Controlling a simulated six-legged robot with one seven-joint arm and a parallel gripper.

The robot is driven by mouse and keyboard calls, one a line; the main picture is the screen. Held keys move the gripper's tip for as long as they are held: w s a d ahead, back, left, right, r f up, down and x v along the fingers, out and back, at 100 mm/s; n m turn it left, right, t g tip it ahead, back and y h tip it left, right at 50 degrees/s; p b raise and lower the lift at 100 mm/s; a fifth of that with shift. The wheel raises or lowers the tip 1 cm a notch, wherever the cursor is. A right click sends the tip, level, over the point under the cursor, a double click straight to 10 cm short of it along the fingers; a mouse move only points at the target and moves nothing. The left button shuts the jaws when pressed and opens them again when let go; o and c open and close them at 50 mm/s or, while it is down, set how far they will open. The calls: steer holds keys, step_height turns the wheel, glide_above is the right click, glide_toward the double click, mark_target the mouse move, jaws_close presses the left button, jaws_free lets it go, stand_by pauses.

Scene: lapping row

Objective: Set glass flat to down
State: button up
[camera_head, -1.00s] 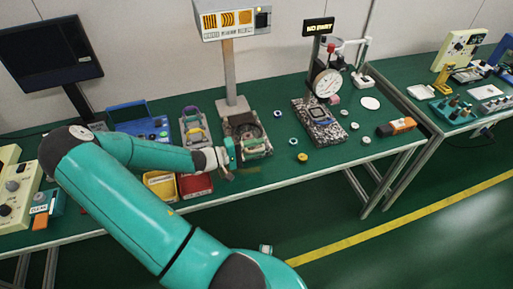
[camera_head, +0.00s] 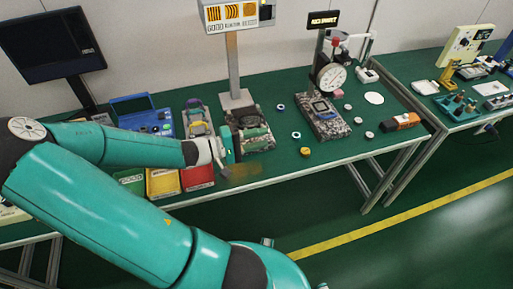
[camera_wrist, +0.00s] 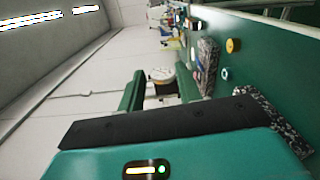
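I cannot clearly pick out the glass flat. A granite-coloured station (camera_head: 248,139) with a dark round part and a green part stands under the post of the fringe-pattern display (camera_head: 230,16). My gripper (camera_head: 229,150) is at this station's left front edge and partly hides it. In the wrist view my gripper's two green fingers (camera_wrist: 160,92) are apart with nothing visible between them. The dial gauge (camera_wrist: 162,74) shows beyond them. A faint brownish blur (camera_head: 240,174) lies just below my gripper; I cannot tell what it is.
A granite stand (camera_head: 322,118) with a white dial (camera_head: 331,78) is to the right. Yellow (camera_head: 162,184) and red (camera_head: 198,177) bins sit at the front left. The front middle is mostly clear.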

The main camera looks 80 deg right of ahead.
steer(key=s+a+r, duration=0.1)
steer(key=a+r, duration=0.1)
steer(key=a, duration=0.4)
steer(key=shift+r, duration=0.3)
